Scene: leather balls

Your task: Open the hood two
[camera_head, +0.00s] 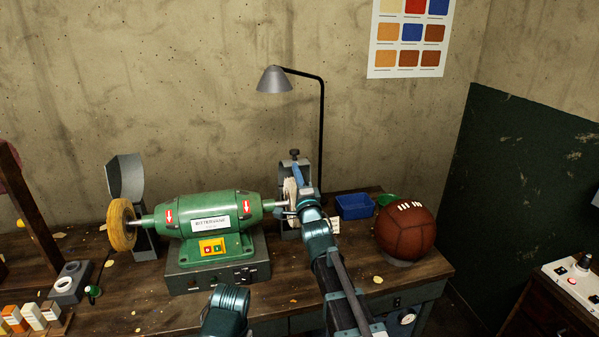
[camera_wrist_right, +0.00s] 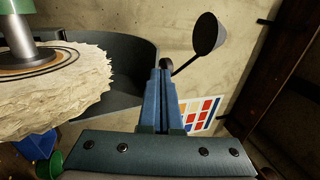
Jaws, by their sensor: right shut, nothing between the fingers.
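A green double-ended polishing machine (camera_head: 217,222) stands on the bench. At its right end is a white cloth wheel (camera_head: 289,192) with a grey hood (camera_head: 304,163) topped by a dark knob. In the right wrist view the hood (camera_wrist_right: 128,58) curves around the frayed wheel (camera_wrist_right: 60,90). My right gripper (camera_head: 298,174) is shut and empty at this hood. Its blue fingers (camera_wrist_right: 164,84) point towards the knob; I cannot tell if they touch it. The left-end hood (camera_head: 125,177) stands up behind the yellow wheel (camera_head: 121,224). My left gripper is out of view.
A grey lamp (camera_head: 274,80) on a black stand rises behind the right hood. A blue bin (camera_head: 354,206) and a brown leather ball (camera_head: 405,234) sit to the right on the bench (camera_head: 400,283). A colour chart (camera_head: 410,38) hangs on the wall.

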